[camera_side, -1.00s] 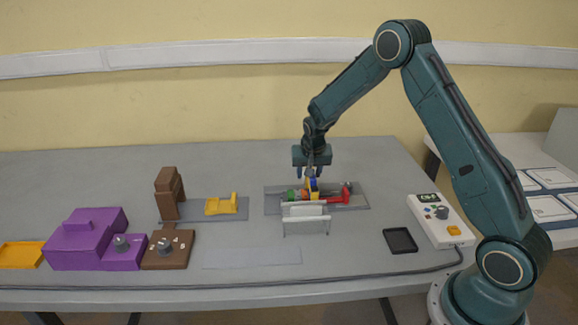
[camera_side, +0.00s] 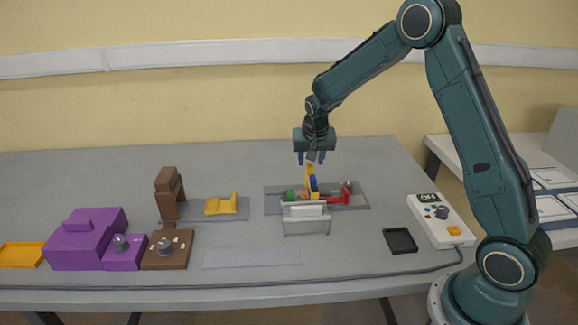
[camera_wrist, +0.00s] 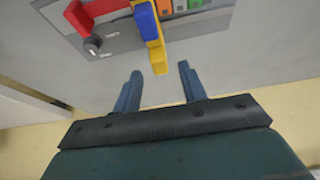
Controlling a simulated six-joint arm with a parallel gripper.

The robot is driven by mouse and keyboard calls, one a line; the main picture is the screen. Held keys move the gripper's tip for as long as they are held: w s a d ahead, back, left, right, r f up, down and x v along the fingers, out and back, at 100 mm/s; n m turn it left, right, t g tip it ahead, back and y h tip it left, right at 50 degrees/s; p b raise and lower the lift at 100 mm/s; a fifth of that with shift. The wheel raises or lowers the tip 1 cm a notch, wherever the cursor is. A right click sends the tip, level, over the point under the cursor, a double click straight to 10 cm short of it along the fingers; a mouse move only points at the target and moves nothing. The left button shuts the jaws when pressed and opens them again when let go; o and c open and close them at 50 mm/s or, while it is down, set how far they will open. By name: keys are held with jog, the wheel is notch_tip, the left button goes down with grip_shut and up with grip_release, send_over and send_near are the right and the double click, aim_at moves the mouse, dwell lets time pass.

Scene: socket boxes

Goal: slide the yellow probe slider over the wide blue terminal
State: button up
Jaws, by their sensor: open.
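My gripper (camera_side: 311,157) is open and empty, raised above the socket panel (camera_side: 357,203). The yellow slider (camera_side: 309,169) stands up just below the fingers in the side view. In the wrist view the yellow slider (camera_wrist: 159,60) lies ahead of the gap between the two open fingers (camera_wrist: 158,85), apart from them. A blue block (camera_side: 313,183) sits against the yellow slider, and the blue block (camera_wrist: 147,21) overlaps it in the wrist view. Green, orange and red parts stand in the row beside it. A white rack partly hides the row's front, and I cannot tell which blue terminal is wide.
The white rack (camera_side: 306,226) stands in front of the panel. A red part (camera_side: 346,193) and a dark knob (camera_wrist: 92,46) are at one end of the panel. A black tray (camera_side: 400,240) and a white meter box (camera_side: 441,222) lie to the right. Purple and brown boxes stand left.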

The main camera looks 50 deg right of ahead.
jog(key=v, duration=0.7)
dwell(0.3)
jog(key=s+a+r+n+t+y, duration=0.1)
jog(key=s+a+r+n, duration=0.1)
jog(key=s+a+r, duration=0.35)
jog(key=s+a+r+n+t+y, duration=0.1)
jog(key=s+a+r+n, duration=0.15)
jog(key=s+r, duration=0.5)
jog(key=s+a+n, duration=0.2)
jog(key=s+a, duration=0.1)
jog(key=s, duration=0.5)
jog(key=s+a+f+n+y, duration=0.1)
jog(key=s+a+n, duration=0.1)
jog(key=s, duration=0.7)
jog(key=shift+s+a+f, duration=0.2)
jog(key=shift+a+f, duration=0.1)
jog(key=shift+a, duration=0.35)
